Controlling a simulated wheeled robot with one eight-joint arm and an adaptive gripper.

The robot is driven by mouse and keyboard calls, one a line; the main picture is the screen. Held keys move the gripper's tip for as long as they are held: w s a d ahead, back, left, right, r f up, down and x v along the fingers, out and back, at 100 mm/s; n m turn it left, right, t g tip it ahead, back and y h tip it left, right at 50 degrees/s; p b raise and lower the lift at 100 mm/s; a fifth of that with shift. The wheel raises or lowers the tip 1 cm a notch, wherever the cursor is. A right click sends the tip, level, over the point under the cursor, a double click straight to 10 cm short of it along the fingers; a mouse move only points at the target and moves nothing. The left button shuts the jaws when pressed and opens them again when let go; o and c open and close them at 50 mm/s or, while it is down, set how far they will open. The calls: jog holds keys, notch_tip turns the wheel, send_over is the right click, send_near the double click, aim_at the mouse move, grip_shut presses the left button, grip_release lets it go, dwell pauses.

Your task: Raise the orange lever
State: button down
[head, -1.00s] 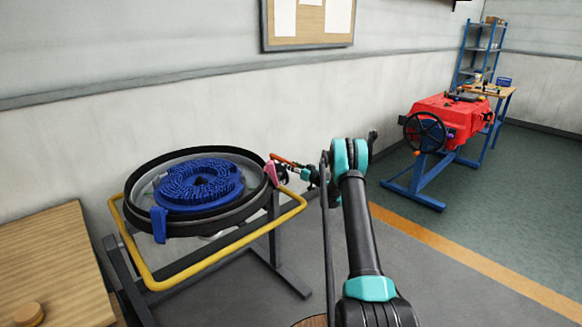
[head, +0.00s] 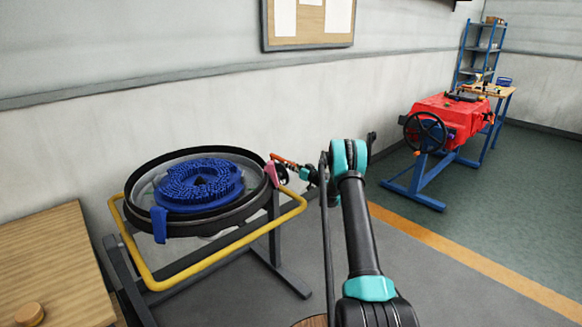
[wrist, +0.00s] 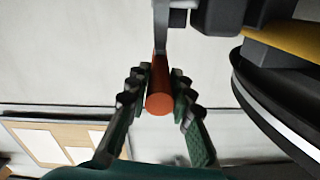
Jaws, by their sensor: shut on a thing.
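The orange lever (head: 282,160) sticks out at the right side of the round brush deck (head: 203,190), beside a pink part (head: 271,173). My gripper (head: 297,167) is at the lever from the right. In the wrist view the lever (wrist: 159,102) runs between the two fingers, its round end facing the camera and its far end at a grey bracket (wrist: 178,14). My gripper (wrist: 158,92) is shut on the lever, with a finger on each side of it. The finger contact is small in the head view.
A yellow tubular frame (head: 222,250) surrounds the deck on a dark stand. A wooden table (head: 50,265) is at the left. The wall is close behind the deck. A red machine with a handwheel (head: 425,132) stands farther right, with open floor before it.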

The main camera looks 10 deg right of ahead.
jog(key=shift+r, duration=0.15)
jog(key=shift+w+a+r+g+h, duration=0.15)
jog(key=shift+r+g+h, duration=0.25)
jog(key=shift+r+g, duration=0.3)
jog(key=w+r+g+h, duration=0.1)
jog(key=r, duration=0.1)
jog(key=w+a+r+g+h, duration=0.1)
jog(key=r, duration=0.1)
jog(key=a+r+g+h, duration=0.1)
jog(key=r, duration=0.1)
jog(key=shift+w+g, duration=0.4)
jog(key=shift+w+a+r+g+h, duration=0.4)
jog(key=shift+w+r+g+h, duration=0.1)
jog(key=shift+w+r+g, duration=0.2)
jog(key=shift+r, duration=0.1)
jog(key=c, duration=1.3)
grip_release()
jog(key=v, duration=1.2)
